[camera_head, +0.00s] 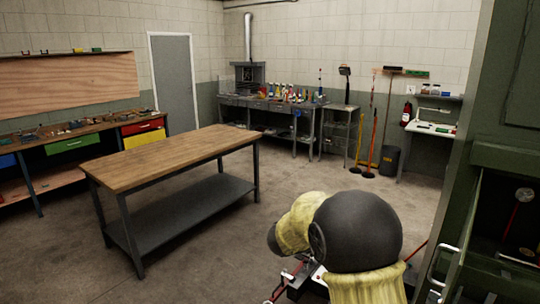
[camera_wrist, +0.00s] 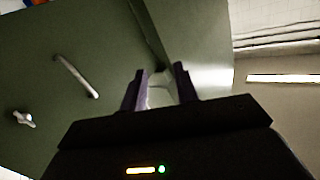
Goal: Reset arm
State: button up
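My gripper (camera_wrist: 160,75) shows in the wrist view with its two dark fingers apart, so it is open. A small pale shape shows between the fingers; I cannot tell what it is or whether it is touched. Behind the fingers is a green metal surface (camera_wrist: 95,35) with a silver bar handle (camera_wrist: 77,77) and a small pale knob (camera_wrist: 24,119) at left. In the head view my yellow and dark grey arm fills the lower middle, bent, and hides my gripper.
A green cabinet (camera_head: 510,155) with a silver handle (camera_head: 445,270) stands close at the right. A wooden-topped table (camera_head: 175,155) stands left of my arm. Workbenches (camera_head: 270,101) line the far walls. Bare concrete floor (camera_head: 290,170) lies between.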

jog(key=s+a+f+n+t+y, duration=0.2)
jog(key=a+f+n+t+y, duration=0.45)
jog(key=n+y, duration=0.7)
jog(key=s+f+n+g+y, duration=0.1)
jog(key=s+f+g, duration=0.2)
jog(key=s, duration=0.4)
jog(key=s+f+g+y, duration=0.1)
jog(key=s+f+g, duration=0.2)
jog(key=s, duration=0.4)
jog(key=s+a+f+n+g+y, duration=0.1)
jog(key=s+f+g, duration=0.3)
jog(key=s, duration=0.3)
jog(key=shift+f+n, duration=0.3)
jog(key=shift+n, duration=0.05)
jog(key=shift+w+a, duration=0.1)
jog(key=shift+a, duration=0.1)
